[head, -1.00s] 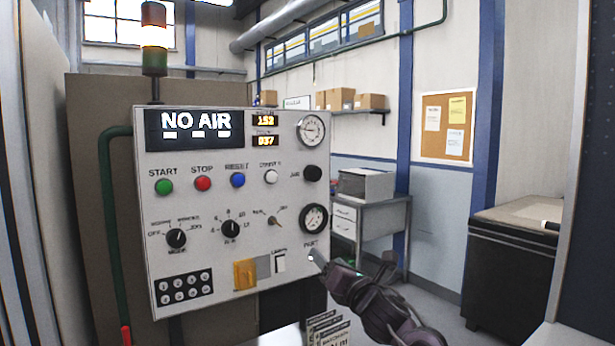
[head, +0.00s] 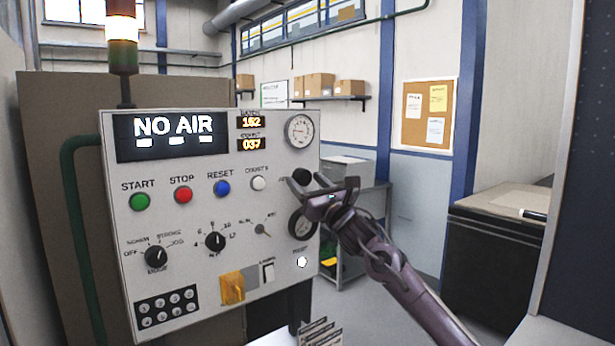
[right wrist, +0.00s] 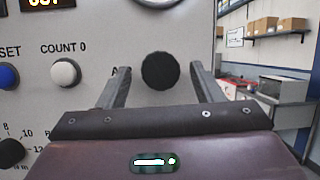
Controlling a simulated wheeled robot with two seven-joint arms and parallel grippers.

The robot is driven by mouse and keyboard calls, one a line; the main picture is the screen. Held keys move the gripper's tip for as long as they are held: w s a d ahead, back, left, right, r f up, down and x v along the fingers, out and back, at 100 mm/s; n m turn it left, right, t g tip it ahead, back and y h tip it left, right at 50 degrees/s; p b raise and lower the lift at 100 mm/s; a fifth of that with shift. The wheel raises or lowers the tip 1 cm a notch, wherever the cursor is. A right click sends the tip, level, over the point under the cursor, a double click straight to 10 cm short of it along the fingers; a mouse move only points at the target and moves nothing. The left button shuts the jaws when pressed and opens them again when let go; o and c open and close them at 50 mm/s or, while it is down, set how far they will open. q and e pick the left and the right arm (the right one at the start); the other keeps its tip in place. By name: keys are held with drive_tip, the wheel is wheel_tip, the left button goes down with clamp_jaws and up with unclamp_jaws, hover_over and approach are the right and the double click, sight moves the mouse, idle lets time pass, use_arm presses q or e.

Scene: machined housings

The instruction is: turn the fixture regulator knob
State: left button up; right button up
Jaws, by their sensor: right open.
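A round black knob (head: 302,176), which I take for the fixture regulator knob, sits at the right edge of the grey control panel (head: 200,290), between two gauges; its label is hard to read. In the right wrist view the knob (right wrist: 160,71) shows between the two spread fingers. My right gripper (head: 302,188) is open and empty in front of the panel at the knob. The head view does not show clearly whether the fingers touch it. My left gripper is not in view.
An upper gauge (head: 299,130) and a lower gauge (head: 303,224), partly covered by my gripper, flank the knob. A white button (head: 258,183) is to its left. The display (head: 172,135) reads NO AIR. A grey bench (head: 352,235) stands behind at right.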

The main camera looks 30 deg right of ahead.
drive_tip(key=c, duration=1)
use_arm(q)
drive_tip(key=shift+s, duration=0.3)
use_arm(e)
drive_tip(key=shift+o, duration=0.2)
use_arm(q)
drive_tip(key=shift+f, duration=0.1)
use_arm(e)
drive_tip(key=shift+m, duration=0.3)
